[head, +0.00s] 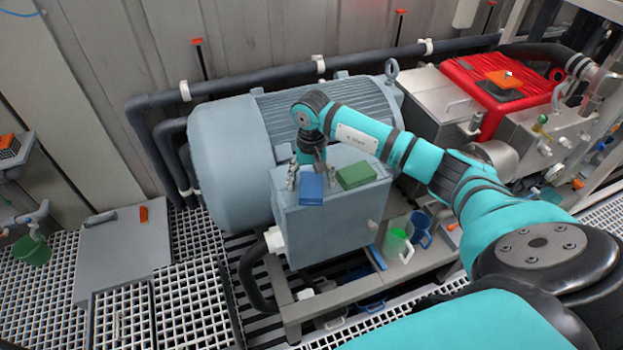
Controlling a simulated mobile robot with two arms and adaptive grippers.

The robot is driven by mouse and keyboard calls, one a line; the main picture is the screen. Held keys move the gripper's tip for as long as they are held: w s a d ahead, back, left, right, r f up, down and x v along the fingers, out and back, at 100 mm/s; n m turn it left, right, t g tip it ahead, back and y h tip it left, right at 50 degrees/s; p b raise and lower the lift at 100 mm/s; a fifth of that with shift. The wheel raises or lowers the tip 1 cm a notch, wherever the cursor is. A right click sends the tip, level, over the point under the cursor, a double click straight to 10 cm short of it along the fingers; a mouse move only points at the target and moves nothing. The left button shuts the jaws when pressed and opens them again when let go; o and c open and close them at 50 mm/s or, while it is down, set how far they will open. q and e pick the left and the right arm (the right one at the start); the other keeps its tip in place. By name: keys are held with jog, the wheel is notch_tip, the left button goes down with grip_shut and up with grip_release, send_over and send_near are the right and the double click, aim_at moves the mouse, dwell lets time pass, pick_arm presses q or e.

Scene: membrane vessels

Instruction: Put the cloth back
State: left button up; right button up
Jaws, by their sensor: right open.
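A flat blue piece that looks like a folded cloth (311,192) lies on top of the grey box (335,218) in front of the large motor. A green folded piece (356,175), perhaps another cloth, lies on the same top to its right. My right gripper (310,178) reaches in from the right and points down over the far end of the blue cloth. Its fingers are spread to either side of that end, and I cannot tell whether they touch it. The gripper hides the far edge of the blue cloth. My left gripper is not in view.
The large grey-blue motor (228,160) stands right behind the box. Green (396,243) and blue (421,229) jugs stand on the lower frame. A red-topped machine (480,90) is at the back right. Grating floor (130,315) lies open at the left.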

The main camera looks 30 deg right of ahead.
aim_at(312, 181)
jog(key=shift+r, duration=0.1)
jog(key=shift+r, duration=0.2)
notch_tip(312, 181, up, 12)
jog(key=b, duration=0.2)
jog(key=shift+f, duration=0.15)
